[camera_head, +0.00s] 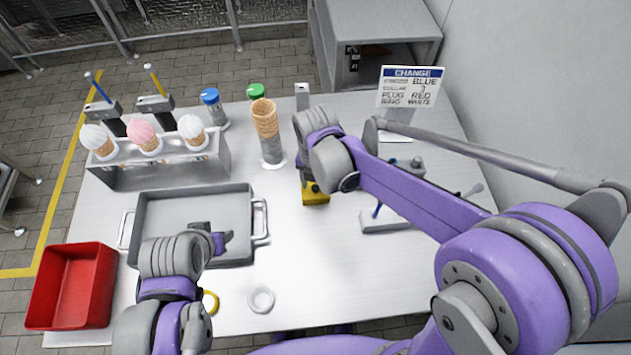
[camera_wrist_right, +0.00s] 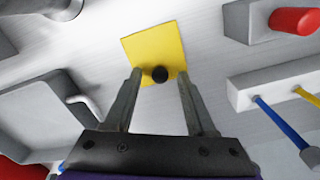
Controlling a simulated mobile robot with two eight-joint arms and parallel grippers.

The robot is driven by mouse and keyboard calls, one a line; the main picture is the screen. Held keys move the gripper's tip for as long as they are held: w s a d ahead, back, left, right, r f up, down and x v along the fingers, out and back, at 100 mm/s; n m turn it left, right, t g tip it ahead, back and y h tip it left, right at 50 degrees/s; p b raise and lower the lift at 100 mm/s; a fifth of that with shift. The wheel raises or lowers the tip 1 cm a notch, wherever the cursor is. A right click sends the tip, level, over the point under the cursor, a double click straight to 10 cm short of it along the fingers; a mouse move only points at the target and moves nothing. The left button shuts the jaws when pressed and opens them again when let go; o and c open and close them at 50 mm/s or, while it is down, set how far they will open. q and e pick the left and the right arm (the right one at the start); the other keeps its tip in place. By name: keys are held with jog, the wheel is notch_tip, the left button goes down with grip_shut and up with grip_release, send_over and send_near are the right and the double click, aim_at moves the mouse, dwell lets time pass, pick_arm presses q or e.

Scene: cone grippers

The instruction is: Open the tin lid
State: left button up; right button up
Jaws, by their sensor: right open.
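The yellow tin (camera_head: 316,198) stands near the middle of the table, partly hidden by my right wrist in the head view. In the right wrist view its square yellow lid (camera_wrist_right: 150,48) shows from above, with a round black knob (camera_wrist_right: 160,74) near the side closest to me. My right gripper (camera_wrist_right: 159,77) is open, with one finger on each side of the knob. I cannot tell whether the fingers touch it. My left gripper (camera_head: 222,240) hangs over the right part of the grey tray, away from the tin; its jaws are unclear.
The grey tray (camera_head: 145,215) and red bin (camera_head: 40,312) lie at left. A cone rack (camera_head: 165,177), cone stack (camera_head: 266,135) and capped bottles (camera_head: 210,98) stand behind. A sign (camera_head: 408,88) stands at back right. A grey block (camera_head: 378,222) sits right of the tin. A white ring (camera_head: 251,302) lies in front.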

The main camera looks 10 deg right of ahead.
grip_shut()
dwell(1.3)
